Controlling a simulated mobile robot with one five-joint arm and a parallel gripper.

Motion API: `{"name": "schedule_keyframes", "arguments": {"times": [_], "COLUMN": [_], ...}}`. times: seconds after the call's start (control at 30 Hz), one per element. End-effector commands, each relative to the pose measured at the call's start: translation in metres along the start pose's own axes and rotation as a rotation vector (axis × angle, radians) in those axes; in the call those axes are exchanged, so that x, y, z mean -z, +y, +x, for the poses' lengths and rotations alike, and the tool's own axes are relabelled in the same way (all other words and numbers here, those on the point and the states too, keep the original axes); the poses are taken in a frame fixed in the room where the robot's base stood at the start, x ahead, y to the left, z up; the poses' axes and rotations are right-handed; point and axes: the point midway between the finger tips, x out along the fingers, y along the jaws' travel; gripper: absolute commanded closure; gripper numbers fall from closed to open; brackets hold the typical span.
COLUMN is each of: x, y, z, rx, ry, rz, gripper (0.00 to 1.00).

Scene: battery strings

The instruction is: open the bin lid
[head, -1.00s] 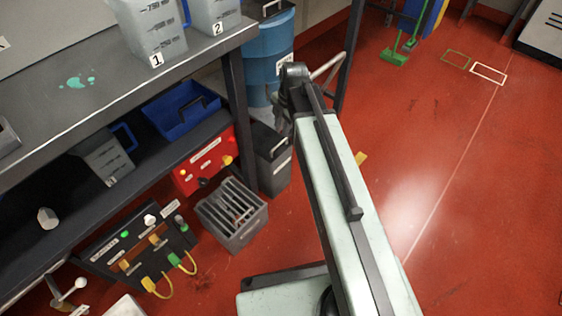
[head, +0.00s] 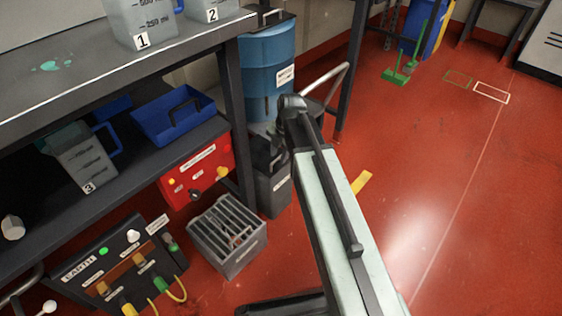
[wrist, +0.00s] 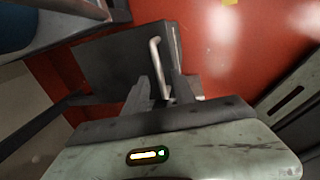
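The bin (head: 274,190) is a dark grey box on the floor beside the table leg, partly hidden by my arm in the head view. In the wrist view, its dark lid (wrist: 112,57) fills the upper middle and looks closed. A pale bar handle (wrist: 155,60) runs along the lid towards my gripper. My gripper (wrist: 163,90) has its two fingers apart, with the near end of the handle showing between them. I cannot tell whether the fingers touch it. In the head view the fingers are hard to make out against the dark bin.
A blue drum (head: 270,65) stands behind the bin. A grey slotted crate (head: 228,235) and a red box (head: 197,170) are left of it. The table (head: 165,60) overhangs on the left. A yellow floor mark (head: 362,182) lies right of my arm. The red floor there is clear.

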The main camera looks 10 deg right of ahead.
Motion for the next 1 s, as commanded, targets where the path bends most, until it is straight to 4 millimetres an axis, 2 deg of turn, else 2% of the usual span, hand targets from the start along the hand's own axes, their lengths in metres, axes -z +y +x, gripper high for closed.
{"name": "schedule_keyframes", "arguments": {"times": [0.23, 0.33, 0.37, 1.0], "x": [-0.0002, -0.0003, -0.0003, -0.0009], "y": [0.0001, 0.0000, 0.0000, 0.0010], "z": [0.0007, 0.0007, 0.0007, 0.0008], "rx": [0.000, 0.000, 0.000, -0.004], "ry": [0.000, 0.000, 0.000, -0.001], "rz": [0.001, 0.001, 0.001, 0.002], "gripper": [0.68, 0.96, 1.00, 1.00]}}
